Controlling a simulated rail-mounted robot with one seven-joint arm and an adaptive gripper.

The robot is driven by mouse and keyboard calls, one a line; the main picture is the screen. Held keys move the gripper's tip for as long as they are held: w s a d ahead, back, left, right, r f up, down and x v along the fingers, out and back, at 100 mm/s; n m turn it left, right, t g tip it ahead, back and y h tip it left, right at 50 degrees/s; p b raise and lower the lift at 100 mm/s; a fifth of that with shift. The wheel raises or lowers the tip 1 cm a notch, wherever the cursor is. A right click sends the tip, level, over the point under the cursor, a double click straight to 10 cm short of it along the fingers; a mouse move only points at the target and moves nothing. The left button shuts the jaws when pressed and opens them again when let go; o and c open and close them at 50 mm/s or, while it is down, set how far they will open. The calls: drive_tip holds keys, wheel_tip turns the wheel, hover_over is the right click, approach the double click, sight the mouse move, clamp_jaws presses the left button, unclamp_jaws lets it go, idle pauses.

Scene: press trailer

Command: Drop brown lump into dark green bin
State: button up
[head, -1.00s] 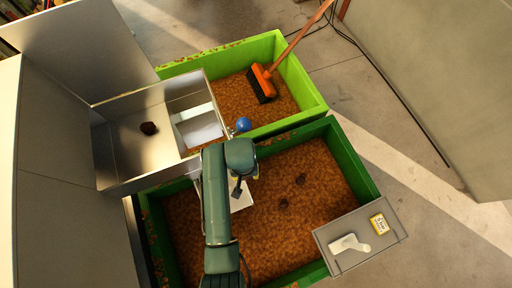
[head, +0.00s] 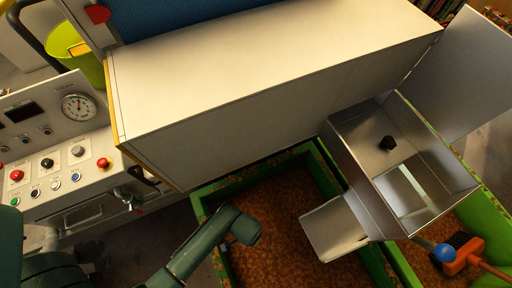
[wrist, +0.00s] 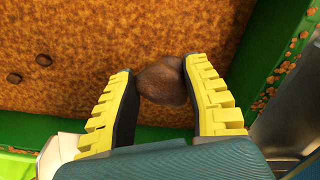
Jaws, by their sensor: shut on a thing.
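My gripper (wrist: 158,80) is shut on a brown lump (wrist: 163,82), which sits between its yellow-ridged fingers in the wrist view. Behind the lump is the brown grainy fill of the dark green bin (head: 323,172), with the bin's green wall (wrist: 268,50) at the right. Two other dark lumps (wrist: 43,60) lie on the fill at the upper left of the wrist view. In the head view my arm reaches over the dark green bin; the held lump is hidden there.
The bright green bin (head: 490,215) with an orange broom (head: 462,255) is at the right. A control panel (head: 60,165) stands at the left.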

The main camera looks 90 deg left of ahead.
wheel_tip(320, 180, down, 10)
drive_tip(key=b, duration=1)
drive_tip(key=shift+r, duration=0.15)
drive_tip(key=shift+w, duration=0.1)
drive_tip(key=o, duration=1.1)
wheel_tip(320, 180, up, 12)
drive_tip(key=shift+r, duration=0.1)
